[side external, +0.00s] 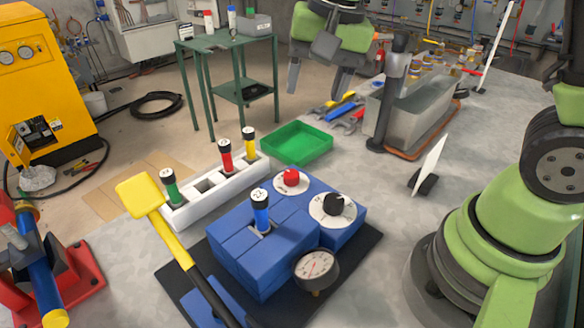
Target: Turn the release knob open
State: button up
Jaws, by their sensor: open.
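A blue block-shaped unit (262,250) stands on a black mat in the front middle. Its top carries a black knob (334,204) on a white round dial at the right and a red knob (291,177) on a smaller white disc behind it. Which one is the release knob, I cannot tell for sure. Dial markings are too small to read. My gripper (304,82) hangs at the top middle, fingers down, open and empty. In the picture it is above both knobs and apart from them.
A white rack (213,194) with several cylinders, a green tray (296,144), a grey tank (416,110) and an upright white panel (430,164) stand around.

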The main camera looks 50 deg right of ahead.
jog(key=m+g, duration=0.2)
send_near(292, 172)
jog(key=shift+h, duration=0.3)
jog(key=f, duration=0.9)
jog(key=shift+w+a+f, duration=0.1)
jog(key=shift+a+f, duration=0.05)
jog(key=shift+a, duration=0.25)
jog(key=shift+c, duration=0.2)
jog(key=c, duration=0.9)
